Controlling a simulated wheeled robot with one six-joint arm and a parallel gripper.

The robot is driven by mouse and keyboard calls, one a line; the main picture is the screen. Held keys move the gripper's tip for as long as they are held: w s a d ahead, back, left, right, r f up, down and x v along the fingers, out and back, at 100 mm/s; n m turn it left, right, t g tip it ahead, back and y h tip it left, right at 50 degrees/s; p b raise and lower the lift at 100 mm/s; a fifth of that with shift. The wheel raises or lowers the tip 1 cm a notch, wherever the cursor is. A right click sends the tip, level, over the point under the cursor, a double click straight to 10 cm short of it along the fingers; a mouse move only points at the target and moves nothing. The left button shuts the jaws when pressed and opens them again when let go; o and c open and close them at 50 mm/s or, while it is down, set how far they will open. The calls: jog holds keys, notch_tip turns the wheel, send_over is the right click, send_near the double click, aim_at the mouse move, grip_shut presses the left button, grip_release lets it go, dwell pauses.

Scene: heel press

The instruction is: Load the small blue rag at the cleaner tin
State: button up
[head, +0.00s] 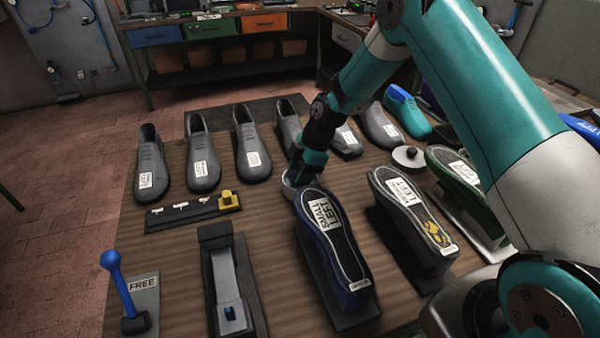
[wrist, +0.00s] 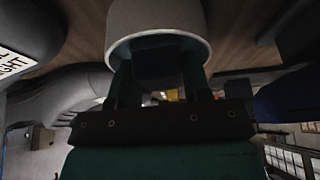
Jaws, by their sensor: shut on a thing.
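The cleaner tin, a pale round-rimmed cylinder (wrist: 155,18), stands on the wooden table in the wrist view. In the head view only a pale sliver of it (head: 287,190) shows at my gripper's tip. My gripper (head: 297,178) points down at the tin, beside the toe of the shoe marked SMALL LEFT. In the wrist view its two fingers (wrist: 158,85) reach the tin's mouth, shut on a dark block between them. I take this block to be the small blue rag (wrist: 158,66); its colour is hard to tell in shadow, and its far end is hidden.
A blue-sided shoe marked SMALL LEFT (head: 347,262) stands sole up close by. Another upturned shoe (head: 412,215) is to its right. Several grey shoes (head: 203,160) line the back. A grey disc with a dark knob (head: 408,157) sits behind.

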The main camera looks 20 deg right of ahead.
jog(key=shift+r+p, duration=1.8)
jog(key=shift+r, duration=1.65)
